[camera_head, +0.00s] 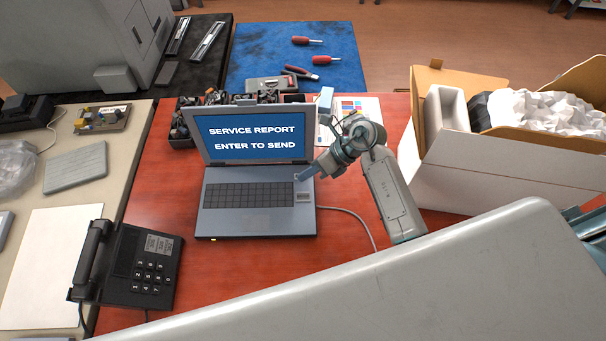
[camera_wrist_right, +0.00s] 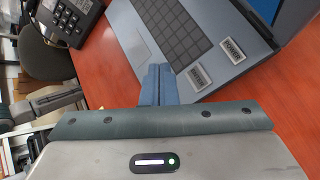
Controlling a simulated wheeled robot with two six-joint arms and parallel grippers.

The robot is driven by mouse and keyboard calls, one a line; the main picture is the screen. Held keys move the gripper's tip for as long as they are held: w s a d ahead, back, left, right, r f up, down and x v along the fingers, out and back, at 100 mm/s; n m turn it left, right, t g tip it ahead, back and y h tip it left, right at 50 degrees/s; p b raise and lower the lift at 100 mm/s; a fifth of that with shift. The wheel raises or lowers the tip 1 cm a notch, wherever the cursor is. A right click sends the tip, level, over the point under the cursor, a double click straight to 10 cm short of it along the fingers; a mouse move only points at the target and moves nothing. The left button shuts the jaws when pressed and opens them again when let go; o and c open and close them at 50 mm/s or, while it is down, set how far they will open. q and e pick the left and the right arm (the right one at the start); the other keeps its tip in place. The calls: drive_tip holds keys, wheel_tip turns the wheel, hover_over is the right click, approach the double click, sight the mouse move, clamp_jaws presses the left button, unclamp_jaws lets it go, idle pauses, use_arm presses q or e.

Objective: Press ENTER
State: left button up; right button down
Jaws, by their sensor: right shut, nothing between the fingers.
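The grey laptop (camera_head: 254,222) stands open on the red table; its blue screen (camera_head: 254,136) reads SERVICE REPORT, ENTER TO SEND. Right of the dark keyboard (camera_head: 248,195) are two labelled keys. The one nearer the front edge looks like ENTER (camera_head: 303,197), also in the right wrist view (camera_wrist_right: 198,77); the one nearer the screen looks like POWER (camera_wrist_right: 233,51). I see no contact with a key. My left gripper is not in view.
A black telephone (camera_head: 152,270) stands left of the laptop. A cardboard box (camera_head: 460,160) with white packing stands at the right. A tray of dark parts (camera_head: 182,135) lies behind the laptop. A cable (camera_head: 362,222) runs from the laptop's right side.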

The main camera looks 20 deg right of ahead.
sight(307, 196)
wheel_tip(307, 196, down, 8)
drive_tip(key=b, duration=0.5)
drive_tip(key=shift+b, duration=0.4)
drive_tip(key=shift+f, duration=0.35)
use_arm(q)
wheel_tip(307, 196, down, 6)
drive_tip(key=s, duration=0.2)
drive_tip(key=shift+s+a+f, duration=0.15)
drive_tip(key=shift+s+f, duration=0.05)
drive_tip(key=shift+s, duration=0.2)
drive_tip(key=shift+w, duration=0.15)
drive_tip(key=shift+b, duration=0.3)
idle(0.4)
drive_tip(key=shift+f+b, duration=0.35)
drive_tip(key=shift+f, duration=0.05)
use_arm(e)
drive_tip(key=shift+f, duration=0.4)
